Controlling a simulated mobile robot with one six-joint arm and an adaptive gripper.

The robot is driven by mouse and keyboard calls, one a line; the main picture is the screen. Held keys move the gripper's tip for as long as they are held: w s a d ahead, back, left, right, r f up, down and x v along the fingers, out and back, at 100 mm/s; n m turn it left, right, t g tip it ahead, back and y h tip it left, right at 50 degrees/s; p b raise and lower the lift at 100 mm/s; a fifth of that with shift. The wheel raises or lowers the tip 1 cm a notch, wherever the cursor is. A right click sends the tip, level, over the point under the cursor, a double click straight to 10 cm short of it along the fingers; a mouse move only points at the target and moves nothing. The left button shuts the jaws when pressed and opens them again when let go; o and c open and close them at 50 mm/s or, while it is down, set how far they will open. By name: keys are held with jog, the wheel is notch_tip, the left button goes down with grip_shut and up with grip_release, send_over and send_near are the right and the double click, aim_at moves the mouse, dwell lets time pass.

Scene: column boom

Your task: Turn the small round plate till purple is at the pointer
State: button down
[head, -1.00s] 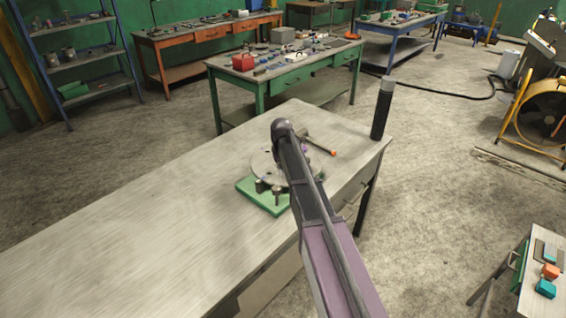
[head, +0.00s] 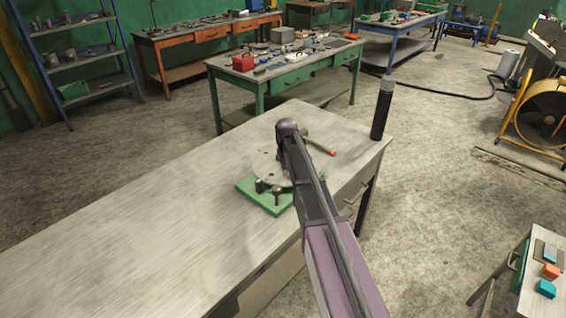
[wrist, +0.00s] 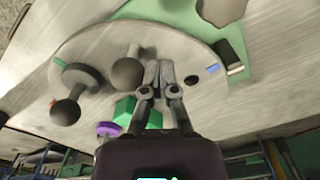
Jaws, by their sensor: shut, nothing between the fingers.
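The small round plate (head: 262,168) is a grey disc on a green base (head: 264,199) on the near workbench. In the wrist view the plate (wrist: 95,45) carries dark knobbed posts (wrist: 66,110), a green block (wrist: 124,108), a blue mark (wrist: 214,68) and a dark hole. A purple round piece (wrist: 108,129) shows beyond the green block. A small pale piece (wrist: 235,70) lies by the blue mark; I cannot tell whether it is the pointer. My gripper (wrist: 158,68) is shut and empty, over the plate beside a post. In the head view my arm hides part of the plate.
A dark rod with an orange tip (head: 333,153) extends to the right of the plate. A black upright cylinder (head: 382,110) stands at the bench's right corner. The bench's left part (head: 120,230) is clear.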

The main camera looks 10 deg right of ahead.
jog(key=shift+s+d, duration=0.1)
jog(key=shift+d, duration=0.6)
jog(key=shift+d, duration=0.95)
dwell(0.4)
jog(key=shift+d, duration=0.95)
jog(key=shift+w+d, duration=0.25)
jog(key=shift+d, duration=0.35)
